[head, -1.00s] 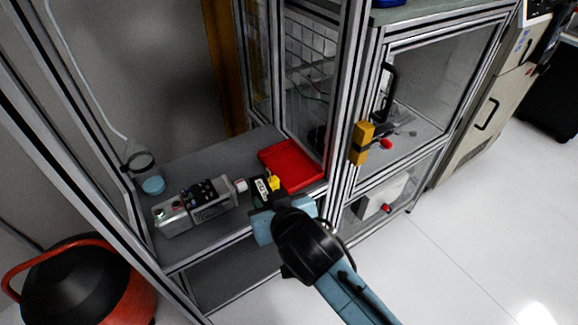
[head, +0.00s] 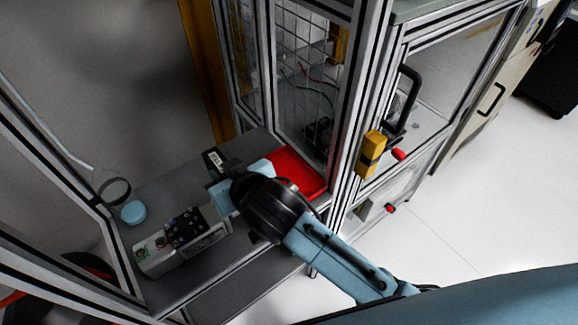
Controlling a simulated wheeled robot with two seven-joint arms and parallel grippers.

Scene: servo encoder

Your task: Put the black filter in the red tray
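The black filter (head: 213,160), a small dark block with a white label, shows just beyond the tip of my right gripper (head: 226,174). The gripper appears shut on it, though its fingertips are mostly hidden behind its own wrist. I cannot tell how far the filter is above the grey shelf. The red tray (head: 303,178) lies on the shelf to the right of the gripper. Its left part is hidden behind my gripper and wrist. My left gripper is not in view.
A grey device with knobs (head: 182,240) stands on the shelf (head: 165,192) left of my wrist. A flask with blue liquid (head: 132,211) is at the far left. Metal frame posts (head: 365,110) and a yellow latch (head: 371,153) stand right of the tray.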

